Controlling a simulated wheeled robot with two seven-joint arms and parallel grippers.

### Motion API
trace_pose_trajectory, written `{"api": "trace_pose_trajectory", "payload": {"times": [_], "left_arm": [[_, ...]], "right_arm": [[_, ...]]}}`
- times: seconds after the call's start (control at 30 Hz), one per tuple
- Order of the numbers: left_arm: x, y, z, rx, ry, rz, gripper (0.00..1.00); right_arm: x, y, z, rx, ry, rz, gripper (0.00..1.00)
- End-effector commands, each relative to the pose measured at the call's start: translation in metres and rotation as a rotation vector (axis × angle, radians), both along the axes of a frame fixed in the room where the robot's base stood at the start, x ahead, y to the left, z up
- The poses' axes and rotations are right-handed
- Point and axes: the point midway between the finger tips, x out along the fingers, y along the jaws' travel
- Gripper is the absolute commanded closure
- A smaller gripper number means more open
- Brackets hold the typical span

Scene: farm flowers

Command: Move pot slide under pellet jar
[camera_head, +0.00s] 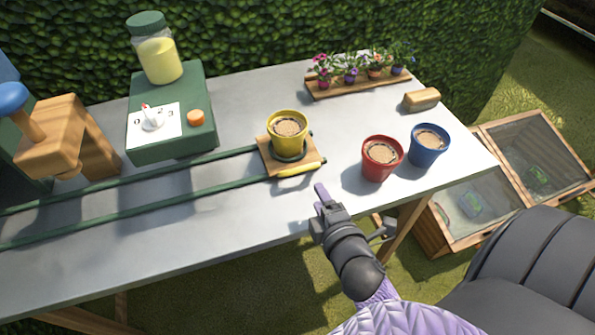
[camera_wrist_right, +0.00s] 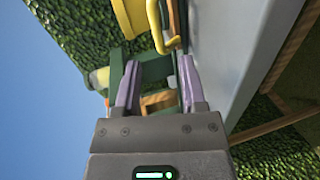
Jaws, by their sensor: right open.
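The pot slide (camera_head: 268,162) is a wooden plate on two green rails, with a yellow handle (camera_head: 301,170) along its front edge. A yellow pot (camera_head: 288,133) filled with soil stands upright on it. The pellet jar (camera_head: 158,55), clear with yellow contents and a green lid, tops a green dispenser box (camera_head: 170,140) further left. My right gripper (camera_head: 322,192) is open and empty, just in front and right of the slide. In the right wrist view the gripper (camera_wrist_right: 158,80) has the yellow handle (camera_wrist_right: 157,30) ahead of its fingertips, apart from them. My left gripper is out of view.
A red pot (camera_head: 381,158) and a blue pot (camera_head: 429,146) stand right of the slide. A wooden frame with a blue knob (camera_head: 62,140) stands at the left. A tray of flowers (camera_head: 335,88) is at the back. The rails (camera_head: 130,197) are clear left of the slide.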

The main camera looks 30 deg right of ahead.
Motion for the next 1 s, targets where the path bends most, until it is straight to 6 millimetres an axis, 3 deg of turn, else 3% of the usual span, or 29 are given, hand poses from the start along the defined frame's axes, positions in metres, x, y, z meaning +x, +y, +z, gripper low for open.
{"api": "trace_pose_trajectory", "payload": {"times": [0.13,0.3,0.5,0.87,0.9,1.0], "left_arm": [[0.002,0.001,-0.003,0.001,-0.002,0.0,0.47],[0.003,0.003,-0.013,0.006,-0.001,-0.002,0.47],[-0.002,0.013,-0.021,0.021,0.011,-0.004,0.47],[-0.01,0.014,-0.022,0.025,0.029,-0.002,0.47],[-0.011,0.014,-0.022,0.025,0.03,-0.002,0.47],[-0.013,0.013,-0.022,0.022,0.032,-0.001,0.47]], "right_arm": [[0.014,-0.001,-0.001,-0.057,-0.02,0.034,0.47],[0.054,-0.01,-0.011,-0.056,-0.021,0.033,0.47],[0.087,-0.018,-0.018,-0.05,-0.018,0.031,0.47],[0.096,-0.021,-0.019,-0.049,-0.016,0.03,0.47],[0.096,-0.021,-0.019,-0.049,-0.016,0.03,0.49],[0.096,-0.02,-0.019,-0.049,-0.016,0.03,0.7]]}}
